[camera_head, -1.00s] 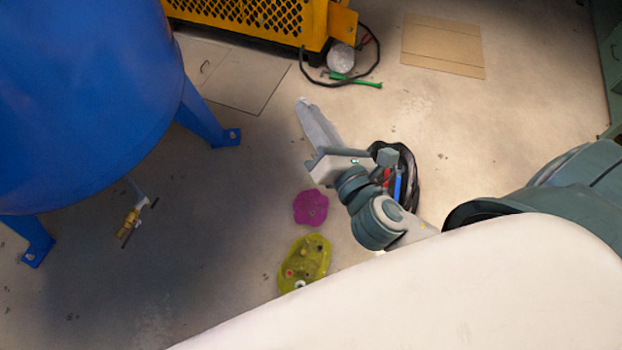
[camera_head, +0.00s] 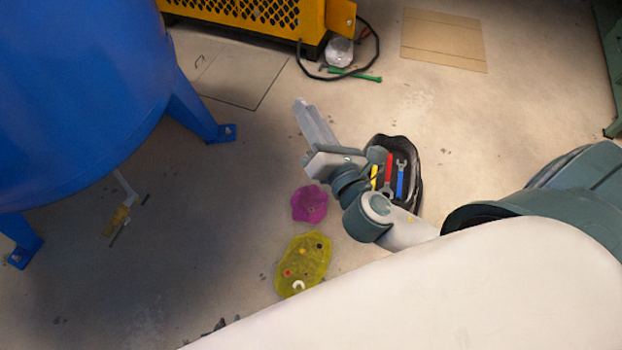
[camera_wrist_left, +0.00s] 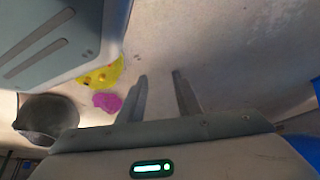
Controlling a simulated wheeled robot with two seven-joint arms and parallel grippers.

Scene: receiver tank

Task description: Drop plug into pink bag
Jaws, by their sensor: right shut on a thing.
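The pink bag (camera_head: 310,204) lies on the floor near the middle of the head view, its top spread like a flower. It also shows small in the left wrist view (camera_wrist_left: 106,101). My right gripper (camera_head: 312,118) reaches in from the right, shut, with its fingers pointing up the picture, above and beyond the pink bag. The plug in it is too small or hidden to make out. My left gripper (camera_wrist_left: 162,90) shows only in its wrist view, open, with nothing between its fingers.
A yellow-green bag (camera_head: 315,248) with several small things lies below the pink one. A black bag (camera_head: 415,198) of tools is to the right. A blue tank (camera_head: 85,110) on legs stands left. A yellow cage (camera_head: 250,15) and green tool (camera_head: 355,74) are at the back.

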